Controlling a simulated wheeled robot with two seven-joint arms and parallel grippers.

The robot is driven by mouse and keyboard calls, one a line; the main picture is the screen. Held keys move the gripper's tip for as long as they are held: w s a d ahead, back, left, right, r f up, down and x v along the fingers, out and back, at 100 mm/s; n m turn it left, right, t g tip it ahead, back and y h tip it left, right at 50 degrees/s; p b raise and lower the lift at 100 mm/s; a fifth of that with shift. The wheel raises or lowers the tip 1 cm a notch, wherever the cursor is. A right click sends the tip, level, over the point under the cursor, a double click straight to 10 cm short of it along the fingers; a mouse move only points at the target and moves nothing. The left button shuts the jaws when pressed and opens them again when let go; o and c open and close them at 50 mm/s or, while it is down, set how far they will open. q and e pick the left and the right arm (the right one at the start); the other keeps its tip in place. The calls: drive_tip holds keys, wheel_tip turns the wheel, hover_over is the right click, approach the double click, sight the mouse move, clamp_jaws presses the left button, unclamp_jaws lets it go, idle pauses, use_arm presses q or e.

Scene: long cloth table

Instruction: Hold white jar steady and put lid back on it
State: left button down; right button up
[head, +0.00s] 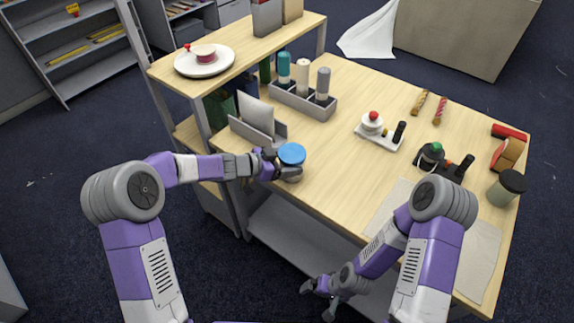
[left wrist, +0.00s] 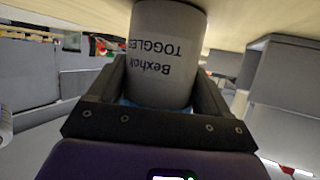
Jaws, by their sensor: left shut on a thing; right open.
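The pale jar (head: 292,174) stands near the table's left front edge with a blue round lid or top (head: 291,154) over it. My left gripper (head: 283,168) is shut on the jar, just below the blue top. In the left wrist view the jar (left wrist: 168,50) sits between the two fingers, its printed label upside down, with a little blue showing low by the fingers. Whether the blue lid is seated fully cannot be told. My right gripper (head: 316,298) is open and empty, low in front of the table edge.
A grey letter holder (head: 258,133) and a grey bottle caddy (head: 303,101) stand behind the jar. A dark-lidded jar (head: 505,190) is at the far right. A pale mat (head: 480,250) lies at the front right. The table middle is mostly clear.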

idle(0.3)
use_arm(q)
unclamp_jaws()
drive_tip(key=shift+f, duration=0.1)
drive_tip(key=shift+s+a+r, duration=0.1)
drive_tip(key=shift+a+r, duration=0.2)
drive_tip(key=shift+r, duration=0.05)
drive_tip(key=p+v, duration=0.3)
drive_tip(key=v, duration=0.8)
drive_tip(key=shift+a, duration=0.15)
drive_tip(key=shift+s, duration=0.1)
